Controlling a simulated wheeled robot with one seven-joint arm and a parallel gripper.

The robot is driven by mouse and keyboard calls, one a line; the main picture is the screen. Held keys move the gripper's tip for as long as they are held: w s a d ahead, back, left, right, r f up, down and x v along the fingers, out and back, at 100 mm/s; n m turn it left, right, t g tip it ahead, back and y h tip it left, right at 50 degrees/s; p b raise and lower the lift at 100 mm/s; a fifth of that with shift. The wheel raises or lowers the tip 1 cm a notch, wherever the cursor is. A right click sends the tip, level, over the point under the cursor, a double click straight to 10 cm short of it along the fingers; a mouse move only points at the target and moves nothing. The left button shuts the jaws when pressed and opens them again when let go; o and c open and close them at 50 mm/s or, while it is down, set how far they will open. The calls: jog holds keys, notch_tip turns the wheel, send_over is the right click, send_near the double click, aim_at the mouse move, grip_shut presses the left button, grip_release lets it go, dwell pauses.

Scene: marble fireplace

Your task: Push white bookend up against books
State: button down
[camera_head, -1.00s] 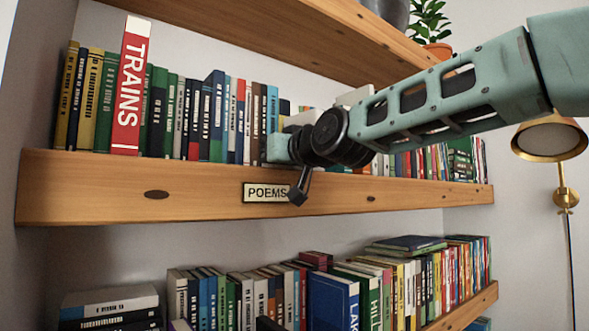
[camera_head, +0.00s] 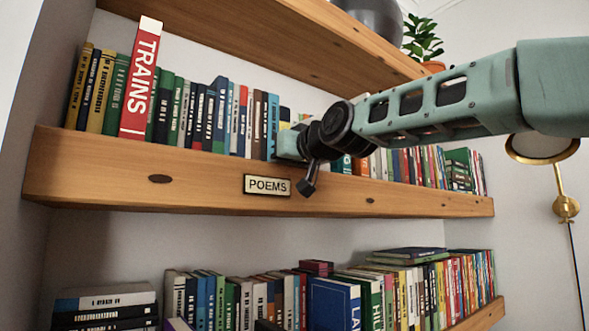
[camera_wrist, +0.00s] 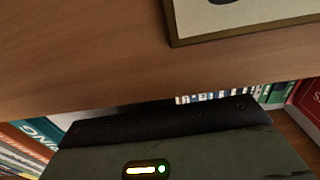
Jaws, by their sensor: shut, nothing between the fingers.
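In the head view my gripper (camera_head: 287,145) is at the upper shelf, just right of the left row of books (camera_head: 200,115). It points into the shelf above the POEMS label. I see no gap between its fingers. A light blue book (camera_head: 272,126) stands at the right end of that row, close beside the gripper. I cannot make out the white bookend clearly; my gripper and arm cover that part of the shelf. In the wrist view my dark gripper body (camera_wrist: 170,150) fills the bottom, and the fingertips do not show clearly.
The wooden upper shelf (camera_head: 110,178) carries the POEMS label (camera_head: 267,185). A tall red TRAINS book (camera_head: 141,80) sticks up in the left row. More books (camera_head: 462,170) stand right of my arm. A board (camera_head: 270,45) hangs above, and a brass lamp (camera_head: 566,207) is at right.

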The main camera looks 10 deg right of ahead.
jog(key=shift+w+d+f+b, duration=0.2)
jog(key=shift+d+b, duration=0.45)
jog(key=shift+b, duration=1.25)
jog(key=shift+w+d+b, duration=0.3)
jog(key=shift+d+b, duration=0.6)
jog(key=shift+d, duration=0.05)
jog(key=shift+d+r, duration=0.15)
jog(key=shift+w+d, duration=0.15)
jog(key=shift+d, duration=0.1)
jog(key=shift+w+d+b, duration=0.25)
jog(key=shift+d+b, duration=0.3)
jog(key=shift+b, duration=0.1)
